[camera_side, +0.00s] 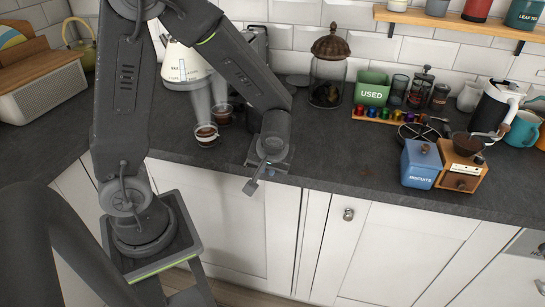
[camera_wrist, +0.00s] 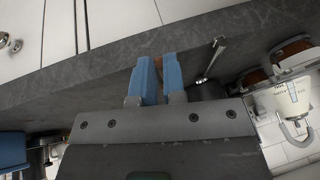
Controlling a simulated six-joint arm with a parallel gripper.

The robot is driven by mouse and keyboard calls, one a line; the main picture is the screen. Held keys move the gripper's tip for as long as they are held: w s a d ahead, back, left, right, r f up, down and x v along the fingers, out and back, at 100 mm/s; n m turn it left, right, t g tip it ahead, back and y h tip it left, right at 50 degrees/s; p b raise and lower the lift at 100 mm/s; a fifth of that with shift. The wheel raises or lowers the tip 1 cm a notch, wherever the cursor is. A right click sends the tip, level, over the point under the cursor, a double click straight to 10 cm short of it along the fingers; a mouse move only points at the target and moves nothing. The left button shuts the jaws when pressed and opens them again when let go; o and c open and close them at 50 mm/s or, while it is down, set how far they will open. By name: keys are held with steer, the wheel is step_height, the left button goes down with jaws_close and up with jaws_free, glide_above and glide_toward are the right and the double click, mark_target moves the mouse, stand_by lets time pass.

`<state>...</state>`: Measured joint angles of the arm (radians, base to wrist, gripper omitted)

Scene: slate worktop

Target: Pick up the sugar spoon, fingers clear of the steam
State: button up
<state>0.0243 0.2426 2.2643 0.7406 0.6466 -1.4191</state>
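My gripper (camera_wrist: 158,66) has two blue fingers a short way apart over the grey worktop near its front edge. A small brown thing (camera_wrist: 158,64) shows in the gap at their tips; I cannot tell whether it is held or lies beyond. A thin metal piece with a small head (camera_wrist: 212,60) shows just right of the fingers. It may be the sugar spoon or a fitting of mine. In the side view a similar piece (camera_side: 252,185) sticks out beside my wrist over the worktop edge. There the fingertips are hidden. Pale steam (camera_side: 203,100) shows above the cups, left of my wrist.
A glass jar (camera_side: 327,80) and a green USED bin (camera_side: 371,88) stand behind. A blue biscuit tin (camera_side: 420,164) and wooden grinder (camera_side: 461,166) are right.

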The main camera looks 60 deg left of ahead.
jaws_close()
steer(key=shift+r, duration=0.1)
